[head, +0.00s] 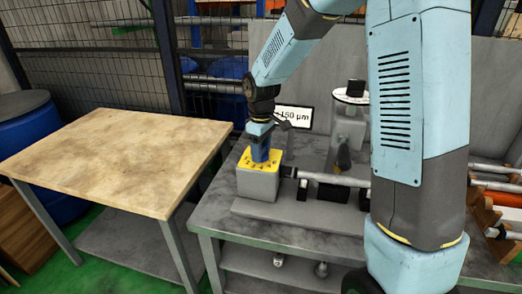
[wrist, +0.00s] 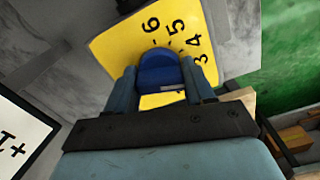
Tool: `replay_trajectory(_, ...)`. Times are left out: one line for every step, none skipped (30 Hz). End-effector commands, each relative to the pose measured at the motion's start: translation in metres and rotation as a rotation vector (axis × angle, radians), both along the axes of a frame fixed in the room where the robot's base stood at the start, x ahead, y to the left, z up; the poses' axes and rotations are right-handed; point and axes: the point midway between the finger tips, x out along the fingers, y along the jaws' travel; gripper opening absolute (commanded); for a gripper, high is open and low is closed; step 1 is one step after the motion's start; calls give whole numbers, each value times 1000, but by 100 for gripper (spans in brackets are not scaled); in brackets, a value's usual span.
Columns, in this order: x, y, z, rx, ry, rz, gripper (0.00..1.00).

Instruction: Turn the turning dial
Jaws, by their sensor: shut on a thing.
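The turning dial is a blue knob (wrist: 160,72) on a yellow numbered plate (wrist: 111,45), on top of a grey block (head: 257,184) on the grinder table. My gripper (wrist: 161,88) points down at the plate, its two fingers on either side of the knob and shut on it. In the wrist view the numbers 3, 4, 5 and 6 show beyond the knob. The rest of the scale is hidden. In the head view the gripper (head: 261,150) covers most of the knob.
A display (head: 294,117) reading about 150 µm stands just behind the dial block. A metal shaft (head: 340,180) and grinder parts lie to its right. A wooden-topped table (head: 115,160) stands to the left.

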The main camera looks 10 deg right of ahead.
Motion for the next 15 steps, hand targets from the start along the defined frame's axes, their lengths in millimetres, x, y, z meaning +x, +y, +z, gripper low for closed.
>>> replay_trajectory(1, -2, 1, -1, -2, -2, 23)
replay_trajectory(1, -2, 1, -1, -2, -2, 23)
replay_trajectory(1, -2, 1, -1, -2, -2, 23)
replay_trajectory(1, -2, 1, -1, -2, -2, 23)
replay_trajectory(1, -2, 1, -1, -2, -2, 23)
replay_trajectory(1, -2, 1, -1, -2, -1, 54)
replay_trajectory(1, -2, 1, -1, -2, -1, 57)
replay_trajectory(1, -2, 0, -1, -2, -1, 60)
replay_trajectory(1, -2, 0, -1, -2, -1, 64)
replay_trajectory(1, -2, 0, -1, -2, -1, 66)
replay_trajectory(1, -1, 0, -1, -2, 0, 69)
replay_trajectory(1, -1, 0, -1, -2, 0, 73)
replay_trajectory(1, -1, 0, -1, -1, 0, 76)
replay_trajectory(0, -1, 0, -1, -1, 0, 77)
replay_trajectory(0, -1, 0, -1, -1, 1, 77)
